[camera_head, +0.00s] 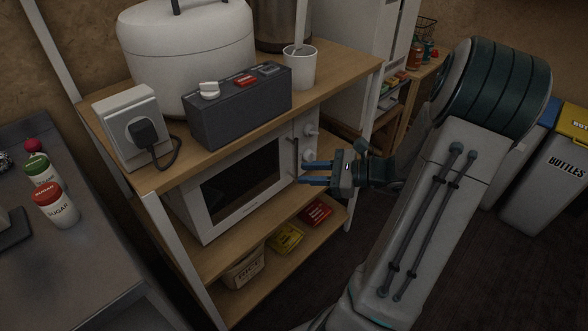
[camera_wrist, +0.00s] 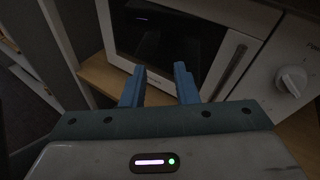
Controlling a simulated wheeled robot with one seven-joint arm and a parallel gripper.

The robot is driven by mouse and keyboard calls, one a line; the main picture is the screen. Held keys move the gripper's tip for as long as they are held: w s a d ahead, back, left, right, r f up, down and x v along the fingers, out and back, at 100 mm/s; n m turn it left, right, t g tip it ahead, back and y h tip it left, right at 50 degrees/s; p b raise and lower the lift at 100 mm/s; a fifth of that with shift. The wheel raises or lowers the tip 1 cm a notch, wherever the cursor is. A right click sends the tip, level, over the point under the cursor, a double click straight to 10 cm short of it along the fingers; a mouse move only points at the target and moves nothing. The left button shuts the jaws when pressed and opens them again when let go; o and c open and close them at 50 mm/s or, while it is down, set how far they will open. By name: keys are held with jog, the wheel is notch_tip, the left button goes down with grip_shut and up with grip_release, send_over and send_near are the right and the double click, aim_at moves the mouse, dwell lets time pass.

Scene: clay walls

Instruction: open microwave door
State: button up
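The white microwave (camera_head: 186,213) stands on the middle shelf of a wooden rack, with its dark door window (camera_head: 240,182) facing front. Its door looks shut. The slim upright door handle (camera_head: 294,157) is near the door's right edge, left of the knobs (camera_head: 309,130). My gripper (camera_head: 302,173) is in front of the door's right side, close to the handle. In the wrist view my gripper (camera_wrist: 160,67) has two blue fingers apart with nothing between them. The handle (camera_wrist: 231,71) is to the right of both fingers there, and a knob (camera_wrist: 291,81) is further right.
The rack top (camera_head: 345,82) holds a dark toaster-like box (camera_head: 240,112), a white cup (camera_head: 300,70), a large white cooker (camera_head: 190,50) and a socket with a plug. Packets lie on the lower shelf. A metal counter (camera_head: 90,255) is at left, bins (camera_head: 550,175) at right.

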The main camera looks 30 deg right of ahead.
aim_at(296, 154)
jog(key=d+f+m+t+h+b, duration=0.2)
jog(key=d+f+m+t+b, duration=0.25)
jog(key=d, duration=0.45)
jog(key=shift+m+t, duration=0.55)
jog(key=shift+m, duration=0.1)
jog(key=shift+b+x, duration=1.15)
jog(key=shift+x, duration=5.95)
jog(key=shift+w+d+r, duration=0.1)
jog(key=shift+d, duration=0.05)
grip_shut()
